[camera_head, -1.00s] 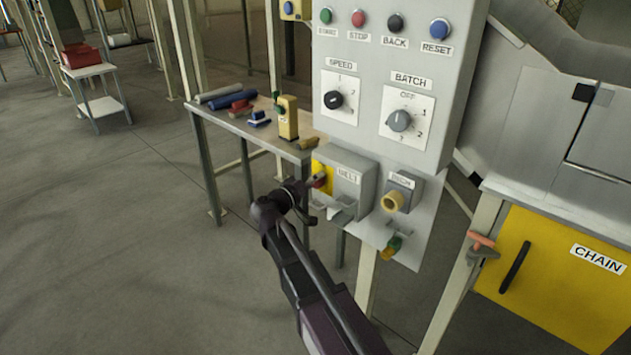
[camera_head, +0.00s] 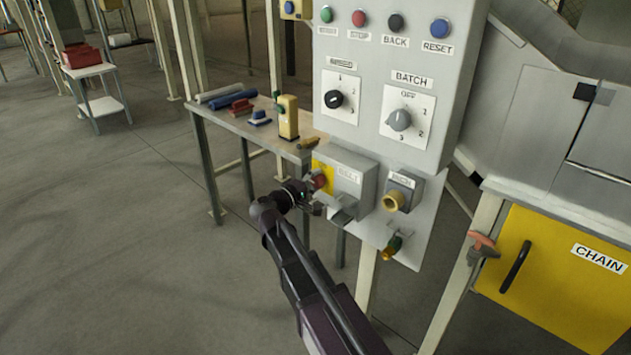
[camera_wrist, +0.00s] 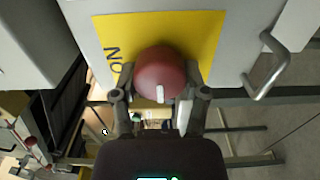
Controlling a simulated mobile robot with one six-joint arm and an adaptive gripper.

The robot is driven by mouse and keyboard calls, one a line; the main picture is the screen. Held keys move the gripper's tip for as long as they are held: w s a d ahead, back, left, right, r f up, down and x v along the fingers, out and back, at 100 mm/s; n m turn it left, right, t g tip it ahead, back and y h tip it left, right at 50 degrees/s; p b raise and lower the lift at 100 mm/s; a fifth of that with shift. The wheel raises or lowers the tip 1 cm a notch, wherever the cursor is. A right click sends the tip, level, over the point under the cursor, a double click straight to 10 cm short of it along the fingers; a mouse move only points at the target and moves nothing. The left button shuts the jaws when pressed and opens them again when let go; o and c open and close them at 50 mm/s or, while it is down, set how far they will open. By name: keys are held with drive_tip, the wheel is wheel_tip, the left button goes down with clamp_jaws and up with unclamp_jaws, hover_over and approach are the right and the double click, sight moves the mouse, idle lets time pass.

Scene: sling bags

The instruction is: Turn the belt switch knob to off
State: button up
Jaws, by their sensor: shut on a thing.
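The belt switch knob is a round red knob (camera_wrist: 160,74) with a white pointer mark, on a yellow plate (camera_wrist: 206,28) in the wrist view. The pointer faces down in that picture, toward my gripper. Letters of ON show sideways at the plate's left; no OFF lettering is visible. My gripper (camera_wrist: 158,98) has a finger on each side of the knob and is shut on it. In the head view, my gripper (camera_head: 314,196) is at the left side of the grey BELT box (camera_head: 350,190), where the red knob (camera_head: 320,181) is partly visible.
A metal bracket (camera_head: 343,216) juts out below the BELT box. The INCH box with a yellow button (camera_head: 393,201) is to its right. SPEED (camera_head: 334,99) and BATCH (camera_head: 400,120) dials are above. A table (camera_head: 262,130) with small items stands behind, left.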

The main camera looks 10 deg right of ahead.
drive_tip(key=o, duration=1.1)
drive_tip(key=shift+o, duration=0.2)
drive_tip(key=v, duration=1.2)
drive_tip(key=shift+d, duration=0.1)
